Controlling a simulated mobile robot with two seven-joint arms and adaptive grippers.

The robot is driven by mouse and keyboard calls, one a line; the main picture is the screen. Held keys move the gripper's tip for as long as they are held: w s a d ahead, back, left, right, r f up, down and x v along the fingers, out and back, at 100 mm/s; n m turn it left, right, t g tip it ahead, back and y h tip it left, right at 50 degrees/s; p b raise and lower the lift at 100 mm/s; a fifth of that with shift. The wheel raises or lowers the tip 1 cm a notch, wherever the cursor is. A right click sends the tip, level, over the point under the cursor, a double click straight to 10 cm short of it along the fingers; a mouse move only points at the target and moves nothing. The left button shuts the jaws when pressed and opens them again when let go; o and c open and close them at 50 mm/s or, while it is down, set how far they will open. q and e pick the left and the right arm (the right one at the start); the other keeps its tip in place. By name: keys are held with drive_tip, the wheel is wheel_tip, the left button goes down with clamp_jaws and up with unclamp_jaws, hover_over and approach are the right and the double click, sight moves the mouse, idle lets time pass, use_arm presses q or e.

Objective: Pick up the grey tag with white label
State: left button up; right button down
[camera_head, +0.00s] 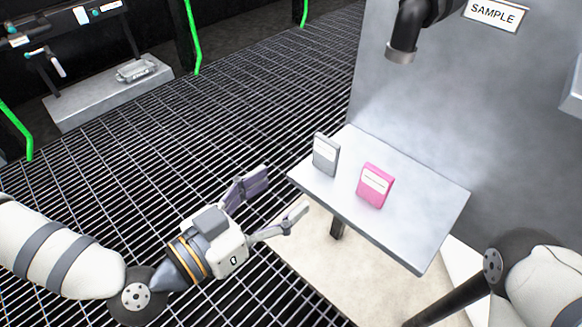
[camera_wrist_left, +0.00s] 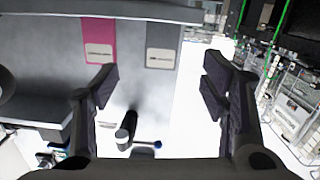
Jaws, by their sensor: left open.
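The grey tag with a white label (camera_head: 325,155) stands upright near the left corner of a small grey shelf (camera_head: 420,245). A pink tag with a white label (camera_head: 375,186) stands to its right on the same shelf, apart from it. My left gripper (camera_head: 286,195) is open and empty, to the left of the shelf and short of the grey tag. In the left wrist view the grey tag (camera_wrist_left: 162,45) shows ahead, between the spread fingers (camera_wrist_left: 160,85), with the pink tag (camera_wrist_left: 99,42) to its left. My right gripper is not in view; only part of my right arm shows.
A dark pipe outlet (camera_head: 403,40) hangs above the shelf beside a SAMPLE sign (camera_head: 493,13). A grey wall panel (camera_head: 450,100) stands behind the shelf. Green rails (camera_head: 192,40) and a low grey block (camera_head: 105,95) are at the far left. Grating floor lies open left of the shelf.

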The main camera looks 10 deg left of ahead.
sight(325, 145)
use_arm(q)
drive_tip(key=shift+m+t, duration=0.4)
drive_tip(key=shift+t, duration=0.1)
drive_tip(key=r+x, duration=0.1)
drive_tip(key=x, duration=0.3)
drive_tip(key=b+x, duration=0.1)
drive_tip(key=x, duration=0.3)
drive_tip(key=r+b+x, duration=0.1)
drive_tip(key=x, duration=0.3)
drive_tip(key=shift+w+d+r, duration=0.2)
drive_tip(key=shift+w+r, duration=0.1)
drive_tip(key=shift+r, duration=0.05)
drive_tip(key=c, duration=1.2)
